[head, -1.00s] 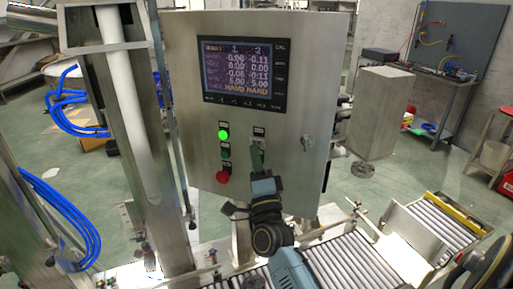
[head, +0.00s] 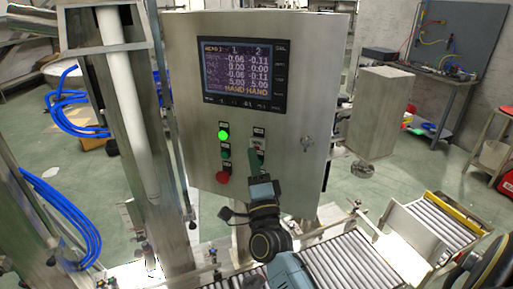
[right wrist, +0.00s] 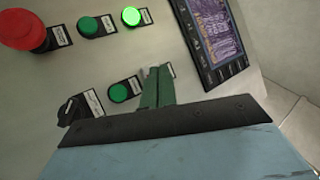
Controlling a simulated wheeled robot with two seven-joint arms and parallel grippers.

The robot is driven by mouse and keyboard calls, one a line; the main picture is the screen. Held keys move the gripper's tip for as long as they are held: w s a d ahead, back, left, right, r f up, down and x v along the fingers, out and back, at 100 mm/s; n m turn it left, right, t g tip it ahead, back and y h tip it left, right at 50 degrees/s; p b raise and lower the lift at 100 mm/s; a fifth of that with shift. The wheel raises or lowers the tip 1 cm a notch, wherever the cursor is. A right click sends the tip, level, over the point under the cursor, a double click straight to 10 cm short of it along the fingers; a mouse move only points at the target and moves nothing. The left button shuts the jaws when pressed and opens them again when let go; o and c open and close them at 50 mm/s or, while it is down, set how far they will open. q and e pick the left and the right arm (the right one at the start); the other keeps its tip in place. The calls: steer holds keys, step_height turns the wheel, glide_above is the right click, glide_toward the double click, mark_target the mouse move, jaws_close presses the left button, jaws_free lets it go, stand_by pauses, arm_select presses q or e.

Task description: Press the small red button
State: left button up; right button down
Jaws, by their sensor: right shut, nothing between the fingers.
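The grey control cabinet (head: 285,75) stands upright in front of me. My right gripper (head: 256,150) is shut and empty, its green fingers pointing at the right-hand column of controls. In the right wrist view the fingertips (right wrist: 157,72) cover the spot beside a small label, so the control there is hidden. I see no small red button; whether the fingertips touch the panel I cannot tell. A large red mushroom button (head: 223,177) sits at the bottom of the left column and also shows in the right wrist view (right wrist: 22,30). My left gripper is not in view.
A lit green lamp (head: 224,135) and a green button (head: 226,153) are above the mushroom button. Beside the fingers in the right wrist view are another green button (right wrist: 119,92) and a black selector switch (right wrist: 75,108). A display (head: 245,75) is above; a roller conveyor (head: 345,262) runs below.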

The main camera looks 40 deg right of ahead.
steer(key=shift+a, duration=0.1)
steer(key=s+a, duration=0.1)
steer(key=a, duration=0.1)
steer(key=s+a+p, duration=0.1)
steer(key=a, duration=0.1)
steer(key=shift+s, duration=0.4)
stand_by(0.3)
